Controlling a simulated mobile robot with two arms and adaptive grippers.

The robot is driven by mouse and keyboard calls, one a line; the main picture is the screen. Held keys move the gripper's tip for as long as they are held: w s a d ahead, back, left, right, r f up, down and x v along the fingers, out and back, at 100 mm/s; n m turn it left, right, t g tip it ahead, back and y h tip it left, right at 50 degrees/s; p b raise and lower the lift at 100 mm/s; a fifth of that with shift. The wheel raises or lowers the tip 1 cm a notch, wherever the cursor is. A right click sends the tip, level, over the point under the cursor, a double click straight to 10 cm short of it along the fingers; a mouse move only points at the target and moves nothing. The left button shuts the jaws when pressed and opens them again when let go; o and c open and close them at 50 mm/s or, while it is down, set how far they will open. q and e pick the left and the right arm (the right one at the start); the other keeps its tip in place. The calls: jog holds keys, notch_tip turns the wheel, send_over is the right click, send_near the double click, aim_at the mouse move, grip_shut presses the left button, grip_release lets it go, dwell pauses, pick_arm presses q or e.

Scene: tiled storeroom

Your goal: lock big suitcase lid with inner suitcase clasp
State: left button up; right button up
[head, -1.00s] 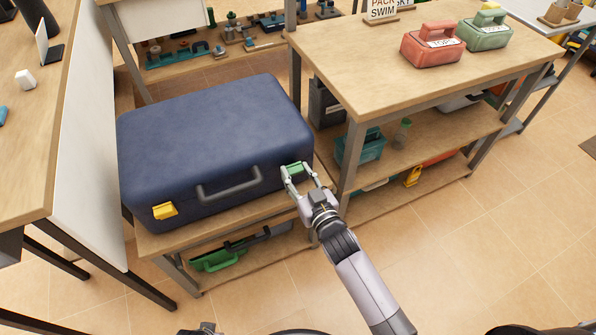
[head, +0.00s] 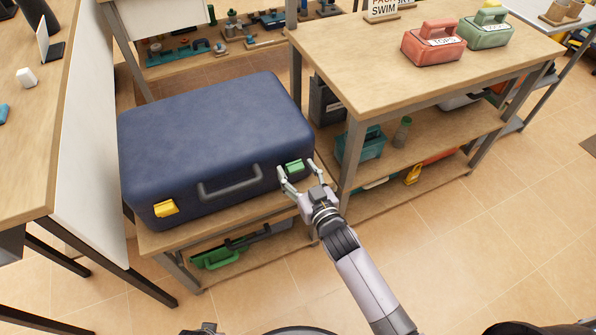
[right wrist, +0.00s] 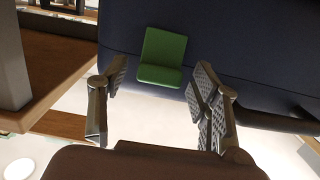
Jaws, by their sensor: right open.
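The big blue suitcase (head: 215,135) lies flat with its lid down on a low wooden bench. A yellow clasp (head: 165,208) is at the left of its front face and a green clasp (head: 294,166) at the right, with a grey handle (head: 230,185) between them. My right gripper (head: 299,176) is open and empty just in front of the green clasp. In the right wrist view the green clasp (right wrist: 162,58) shows an upper plate and a lower lip, beyond and between the spread fingers (right wrist: 150,95). I cannot tell whether it is fastened. My left gripper is not in view.
The bench edge (head: 200,240) runs below the suitcase front. A taller wooden table (head: 385,70) with red and green boxes stands close on the right; its leg (head: 347,170) is near my right gripper. Tiled floor in front is open.

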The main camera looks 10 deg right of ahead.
jog(key=v, duration=1.2)
